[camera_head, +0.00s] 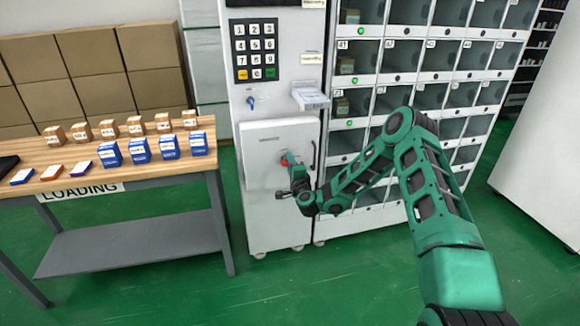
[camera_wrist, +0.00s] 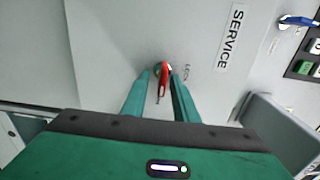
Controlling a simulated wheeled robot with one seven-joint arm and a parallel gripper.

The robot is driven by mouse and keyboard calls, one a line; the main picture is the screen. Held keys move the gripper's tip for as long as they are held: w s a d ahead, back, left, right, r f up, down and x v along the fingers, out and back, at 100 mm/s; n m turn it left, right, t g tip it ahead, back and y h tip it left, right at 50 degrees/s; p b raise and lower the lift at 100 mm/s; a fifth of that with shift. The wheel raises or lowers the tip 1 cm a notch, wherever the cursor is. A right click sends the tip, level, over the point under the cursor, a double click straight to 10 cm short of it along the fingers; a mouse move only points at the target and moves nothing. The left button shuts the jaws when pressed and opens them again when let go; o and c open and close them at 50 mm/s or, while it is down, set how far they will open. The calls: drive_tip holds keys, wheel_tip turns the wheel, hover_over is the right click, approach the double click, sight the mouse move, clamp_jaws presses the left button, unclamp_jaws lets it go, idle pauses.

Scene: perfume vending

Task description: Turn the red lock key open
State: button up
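The red lock key (camera_wrist: 164,76) sits in a lock on the pale service panel (camera_head: 262,140) of the vending machine. In the head view the red key (camera_head: 284,161) shows just above and left of my gripper (camera_head: 291,181). In the wrist view my gripper (camera_wrist: 161,74) points at the panel, with one green finger on each side of the key. The fingers stand apart, with a visible gap at the left of the key. The right fingertip is very close to it; whether it touches is hard to tell.
A blue key (camera_head: 251,102) is in another lock below the keypad (camera_head: 255,50). A handle (camera_head: 313,157) is at the panel's right edge. Lockers (camera_head: 425,60) stand to the right. A loading table (camera_head: 130,172) with several boxes stands to the left.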

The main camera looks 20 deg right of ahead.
drive_tip(key=shift+s+a, duration=0.1)
drive_tip(key=s, duration=1)
idle(0.5)
drive_tip(key=shift+s, duration=0.1)
